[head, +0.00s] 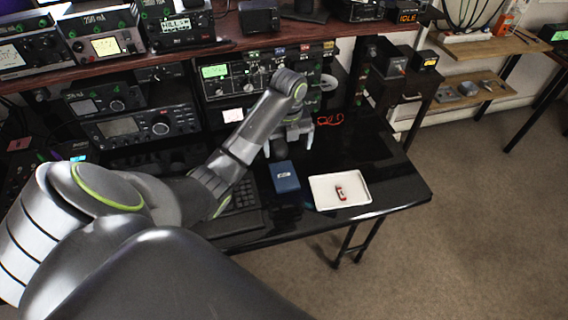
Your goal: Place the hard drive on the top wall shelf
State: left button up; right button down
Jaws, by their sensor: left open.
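A small dark blue box, which looks like the hard drive (285,178), lies on the glossy black desk just left of a white tray. My left gripper (289,146) points down above and behind it, toward the back of the desk. Its two fingers are spread apart, with nothing seen held between them. A dark rounded object (279,151) shows near the fingers; I cannot tell whether it touches them. The top wall shelf (478,49) is a light wooden board on the right wall, with several small items on it. My right gripper is not in view.
The white tray (322,197) holds a small red object (340,190). A keyboard (240,199) lies left of the blue box. A lower wall shelf (493,91) holds small items. Carpeted floor (450,230) at the right is clear.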

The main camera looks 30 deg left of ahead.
pick_arm(q)
jog(key=b, duration=0.6)
send_over(284, 176)
jog(key=f, duration=0.5)
jog(key=d+f, duration=0.1)
jog(key=f, duration=0.1)
jog(key=shift+w+f, duration=0.2)
jog(key=shift+f, duration=0.3)
jog(key=f, duration=0.4)
jog(key=shift+s+a, duration=0.25)
jog(key=shift+a, duration=0.15)
jog(key=shift+f, duration=0.6)
jog(key=c, duration=1.3)
jog(key=shift+o, duration=0.2)
notch_tip(284, 176, up, 6)
jog(key=shift+w+f, duration=0.15)
jog(key=shift+f, duration=0.1)
jog(key=shift+r+p, duration=1.9)
jog(key=shift+r, duration=0.45)
